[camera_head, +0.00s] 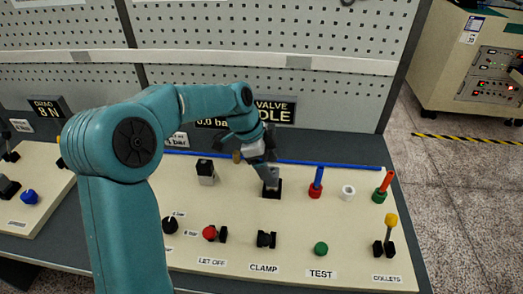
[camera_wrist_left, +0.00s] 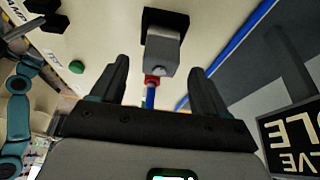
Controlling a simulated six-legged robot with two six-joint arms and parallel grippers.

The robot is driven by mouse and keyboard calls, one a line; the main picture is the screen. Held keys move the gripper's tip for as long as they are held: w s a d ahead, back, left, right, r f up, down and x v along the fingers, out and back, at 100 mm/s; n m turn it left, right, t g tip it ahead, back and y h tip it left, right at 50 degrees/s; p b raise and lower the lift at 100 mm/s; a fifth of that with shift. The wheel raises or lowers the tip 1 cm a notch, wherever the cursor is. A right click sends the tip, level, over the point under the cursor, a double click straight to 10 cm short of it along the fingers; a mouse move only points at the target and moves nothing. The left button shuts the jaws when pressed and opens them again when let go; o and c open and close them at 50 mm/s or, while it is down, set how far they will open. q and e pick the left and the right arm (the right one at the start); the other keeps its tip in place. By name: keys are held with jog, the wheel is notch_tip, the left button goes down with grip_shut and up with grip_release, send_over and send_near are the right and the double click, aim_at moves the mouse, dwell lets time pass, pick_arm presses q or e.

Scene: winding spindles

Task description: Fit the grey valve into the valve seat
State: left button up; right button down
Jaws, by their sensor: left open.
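The grey valve (camera_head: 270,177) is a grey block standing at a black square seat (camera_head: 272,192) on the cream panel, just below my left gripper (camera_head: 262,158). In the left wrist view the grey valve (camera_wrist_left: 162,52) meets the black seat (camera_wrist_left: 165,22); I cannot tell how deep it sits. My left gripper (camera_wrist_left: 158,68) is open, its two dark fingers apart on either side of the near end of the valve. A clear gap shows on both sides of it. My right gripper is not in view.
To the right stand a blue peg in a red base (camera_head: 316,185), a white ring (camera_head: 348,192) and a red peg in a green base (camera_head: 384,188). A grey block with a black top (camera_head: 205,172) is at left. Knobs line the front. A blue rail (camera_head: 330,164) runs behind.

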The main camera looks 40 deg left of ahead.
pick_arm(q)
jog(key=v, duration=0.7)
jog(key=shift+r, duration=0.2)
